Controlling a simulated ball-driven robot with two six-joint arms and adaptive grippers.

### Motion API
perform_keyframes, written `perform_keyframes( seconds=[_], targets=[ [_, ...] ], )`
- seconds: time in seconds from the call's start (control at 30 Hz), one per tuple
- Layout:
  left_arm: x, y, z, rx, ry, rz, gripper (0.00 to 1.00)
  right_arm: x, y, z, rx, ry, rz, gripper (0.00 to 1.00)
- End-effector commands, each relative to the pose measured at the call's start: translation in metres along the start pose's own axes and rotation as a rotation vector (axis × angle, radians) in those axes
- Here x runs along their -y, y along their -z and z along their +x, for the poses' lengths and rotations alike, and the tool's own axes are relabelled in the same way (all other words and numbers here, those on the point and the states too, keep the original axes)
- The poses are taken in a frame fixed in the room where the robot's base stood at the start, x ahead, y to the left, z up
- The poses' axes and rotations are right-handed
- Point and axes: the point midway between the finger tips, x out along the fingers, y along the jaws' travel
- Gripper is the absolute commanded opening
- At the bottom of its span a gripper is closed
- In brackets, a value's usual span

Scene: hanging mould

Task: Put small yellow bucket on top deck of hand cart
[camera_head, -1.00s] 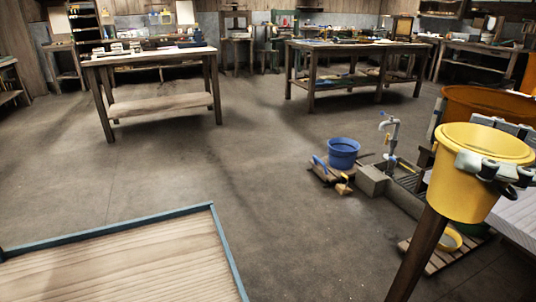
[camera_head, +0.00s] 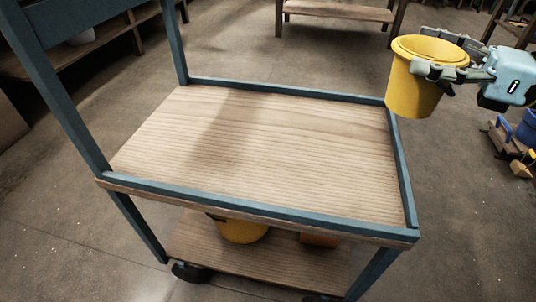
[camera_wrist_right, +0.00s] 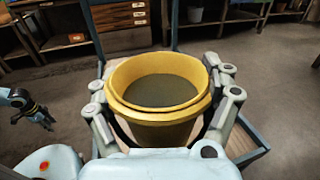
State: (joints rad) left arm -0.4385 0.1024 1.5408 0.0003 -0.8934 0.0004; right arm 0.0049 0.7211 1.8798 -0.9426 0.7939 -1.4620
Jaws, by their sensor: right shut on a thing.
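The small yellow bucket (camera_head: 412,92) is held upright in my right gripper (camera_head: 440,72), whose fingers are shut around its side below the rim. In the head view it is by the far right corner of the hand cart, overlapping the rail in the picture. The cart's top deck (camera_head: 260,150) is bare wood with a blue rim. In the right wrist view the bucket (camera_wrist_right: 158,85) sits between the fingers, with the deck partly hidden behind it. My left gripper (camera_wrist_right: 38,112) shows small at the left of that view; its opening is unclear.
The blue rail (camera_head: 397,165) edges the deck's right side, and a blue post (camera_head: 55,90) rises at the left. Another yellow container (camera_head: 240,231) is on the lower shelf (camera_head: 270,262). A blue bucket (camera_head: 527,128) stands at the far right.

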Motion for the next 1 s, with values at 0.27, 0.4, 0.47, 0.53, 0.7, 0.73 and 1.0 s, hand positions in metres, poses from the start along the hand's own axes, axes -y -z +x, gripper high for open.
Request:
perform_keyframes(
  seconds=[0.27,0.4,0.47,0.53,0.7,0.73,1.0],
  targets=[
    [-0.004,0.023,-0.025,0.003,0.000,0.010,0.40,0.017,0.047,-0.001,0.009,-0.010,0.005,0.33],
    [-0.006,0.034,-0.043,-0.010,-0.004,0.012,0.40,0.017,0.058,0.016,0.016,-0.012,0.004,0.33],
    [-0.008,0.039,-0.052,-0.019,-0.007,0.013,0.40,0.017,0.066,0.029,0.017,-0.010,0.006,0.33],
    [-0.010,0.046,-0.057,-0.040,-0.012,0.012,0.40,0.017,0.076,0.048,0.018,-0.010,0.008,0.33],
    [-0.015,0.060,-0.072,-0.088,-0.025,0.012,0.40,0.017,0.100,0.087,0.015,-0.010,0.007,0.33],
    [-0.015,0.062,-0.075,-0.093,-0.026,0.012,0.40,0.017,0.103,0.093,0.015,-0.011,0.007,0.33],
    [-0.018,0.071,-0.088,-0.129,-0.035,0.012,0.40,0.017,0.119,0.115,0.009,-0.011,0.004,0.34]
  ],
)
